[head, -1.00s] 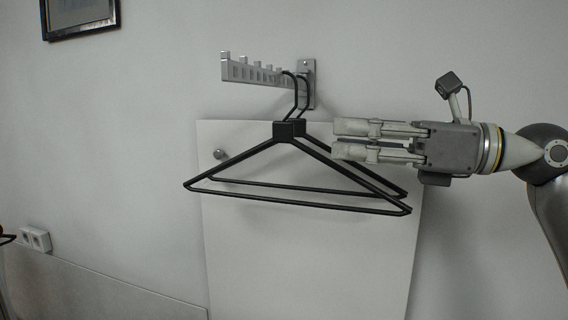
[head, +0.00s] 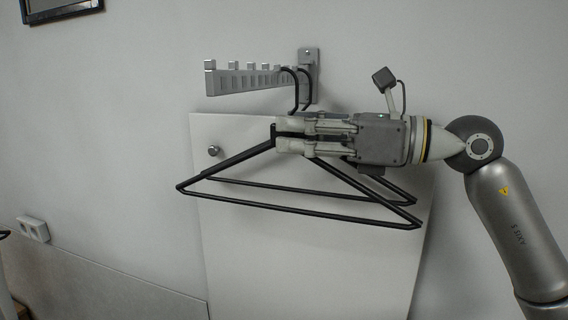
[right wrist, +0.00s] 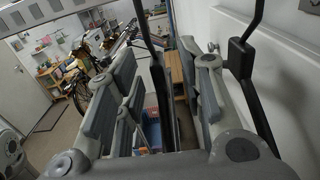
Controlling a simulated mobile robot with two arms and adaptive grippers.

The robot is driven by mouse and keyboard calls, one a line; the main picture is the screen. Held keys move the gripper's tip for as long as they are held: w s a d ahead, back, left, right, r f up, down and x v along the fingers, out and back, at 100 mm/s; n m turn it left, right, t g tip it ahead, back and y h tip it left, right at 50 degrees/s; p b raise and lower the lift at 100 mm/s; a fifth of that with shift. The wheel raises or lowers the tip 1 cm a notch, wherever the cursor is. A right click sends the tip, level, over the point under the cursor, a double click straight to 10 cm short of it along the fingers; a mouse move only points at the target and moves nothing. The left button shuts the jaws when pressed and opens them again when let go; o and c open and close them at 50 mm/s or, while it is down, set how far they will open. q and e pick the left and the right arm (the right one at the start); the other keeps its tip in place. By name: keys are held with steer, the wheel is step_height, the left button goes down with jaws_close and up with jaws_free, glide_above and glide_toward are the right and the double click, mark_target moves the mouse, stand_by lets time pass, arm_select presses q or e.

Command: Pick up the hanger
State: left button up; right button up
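Two black hangers hang from the silver wall rack (head: 250,80): a front hanger (head: 300,208) and a rear hanger (head: 260,186) close behind it. In the head view, my right gripper (head: 280,137) reaches in from the right at the front hanger's neck and hides part of it. In the right wrist view, the front hanger (right wrist: 165,95) runs between the two spread fingers with gaps beside it. The rear hanger (right wrist: 240,58) is outside the fingers, to the right. The right gripper is open. My left gripper is not in view.
A white panel (head: 310,260) with a round knob (head: 214,151) stands behind the hangers against the wall. A wall socket (head: 34,229) is at the lower left. A picture frame (head: 60,10) hangs at the upper left.

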steer(key=shift+r+p+x, duration=0.25)
steer(key=shift+p+x, duration=0.2)
steer(key=shift+x, duration=0.7)
steer(key=shift+a+f, duration=0.1)
steer(key=shift+a, duration=0.15)
steer(key=shift+d, duration=0.1)
steer(key=shift+c, duration=1.5)
jaws_close()
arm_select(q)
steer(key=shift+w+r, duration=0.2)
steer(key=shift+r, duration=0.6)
